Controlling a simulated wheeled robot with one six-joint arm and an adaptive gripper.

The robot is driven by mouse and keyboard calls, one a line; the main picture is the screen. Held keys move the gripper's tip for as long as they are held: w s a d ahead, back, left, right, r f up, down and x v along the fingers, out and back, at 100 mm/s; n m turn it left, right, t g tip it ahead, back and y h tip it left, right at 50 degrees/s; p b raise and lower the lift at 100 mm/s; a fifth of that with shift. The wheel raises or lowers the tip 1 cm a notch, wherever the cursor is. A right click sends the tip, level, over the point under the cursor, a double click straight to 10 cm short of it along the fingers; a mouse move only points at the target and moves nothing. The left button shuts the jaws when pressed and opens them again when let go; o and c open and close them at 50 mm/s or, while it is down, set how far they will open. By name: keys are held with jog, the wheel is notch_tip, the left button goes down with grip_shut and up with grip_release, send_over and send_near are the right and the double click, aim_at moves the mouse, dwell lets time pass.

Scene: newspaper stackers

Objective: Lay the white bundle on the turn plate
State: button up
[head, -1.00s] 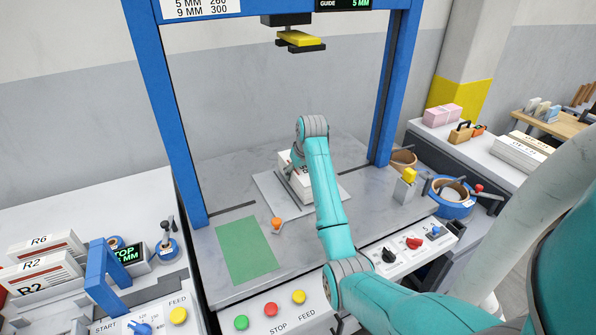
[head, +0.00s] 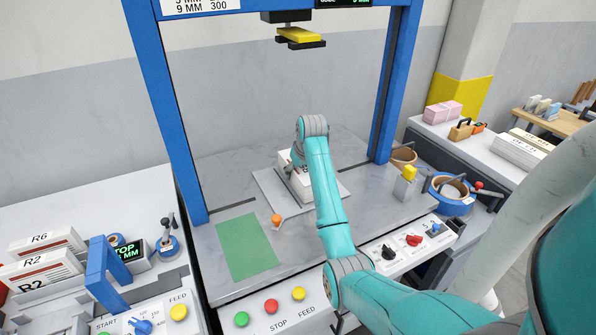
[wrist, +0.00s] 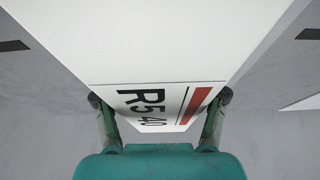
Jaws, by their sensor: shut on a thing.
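The white bundle (head: 289,158) is largely hidden behind my arm in the head view. In the wrist view the bundle (wrist: 150,50) fills the upper middle, with an "R5 40" label and a red bar on its near end. My gripper (wrist: 160,105) has one finger on each side of that end and is shut on it. The pale square turn plate (head: 268,186) lies on the grey table under and around the bundle. I cannot tell whether the bundle touches the plate.
A blue frame (head: 172,110) stands around the table, with a yellow-and-black head (head: 300,36) hanging above. Control buttons (head: 270,306) line the front. A blue tape roll (head: 450,190) is at right.

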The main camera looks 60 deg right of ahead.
aim_at(301, 168)
jog(key=o, duration=1.9)
jog(key=shift+f, duration=0.2)
jog(key=shift+v, duration=3.8)
jog(key=shift+w+a, duration=0.1)
jog(key=shift+a, duration=0.05)
